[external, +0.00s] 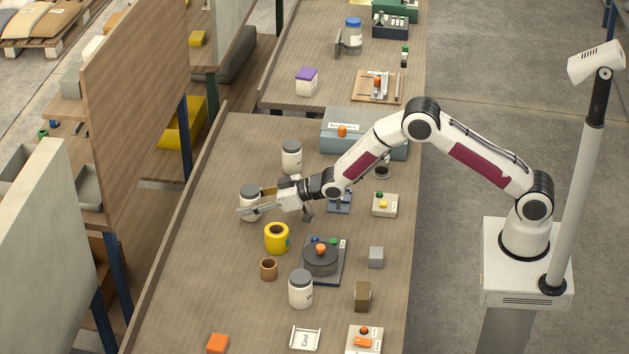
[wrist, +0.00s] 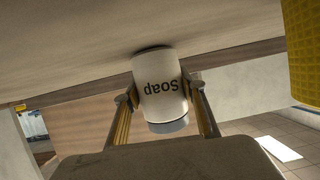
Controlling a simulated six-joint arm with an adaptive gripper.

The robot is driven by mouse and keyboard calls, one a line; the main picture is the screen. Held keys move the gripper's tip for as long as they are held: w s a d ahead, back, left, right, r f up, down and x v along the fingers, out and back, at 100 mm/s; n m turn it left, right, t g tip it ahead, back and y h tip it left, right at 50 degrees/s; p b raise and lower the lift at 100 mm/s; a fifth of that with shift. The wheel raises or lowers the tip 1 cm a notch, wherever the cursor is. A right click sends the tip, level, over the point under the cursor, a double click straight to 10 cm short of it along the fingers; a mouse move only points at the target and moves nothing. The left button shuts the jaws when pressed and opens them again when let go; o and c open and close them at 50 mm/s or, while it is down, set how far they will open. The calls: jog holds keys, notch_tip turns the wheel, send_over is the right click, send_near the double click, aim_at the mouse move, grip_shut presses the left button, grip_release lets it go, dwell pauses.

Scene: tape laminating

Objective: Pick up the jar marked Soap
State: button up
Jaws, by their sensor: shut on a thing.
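The jar marked Soap (wrist: 160,88) is white with a grey lid, and its label appears upside down in the wrist view. In the external view the same jar (external: 249,208) stands at the left part of the table. My gripper (wrist: 160,100) has a finger on each side of the jar and is shut on it. In the external view my gripper (external: 258,202) reaches the jar from the right, and its fingers partly cover the jar. The jar's base appears at or very near the table top; I cannot tell whether it is lifted.
Another white jar (external: 291,157) stands behind, and a third (external: 300,289) stands nearer the front. A raised edge (external: 178,230) runs along the table's left side.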

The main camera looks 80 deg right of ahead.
aim_at(248, 189)
jog(key=shift+r, duration=4.95)
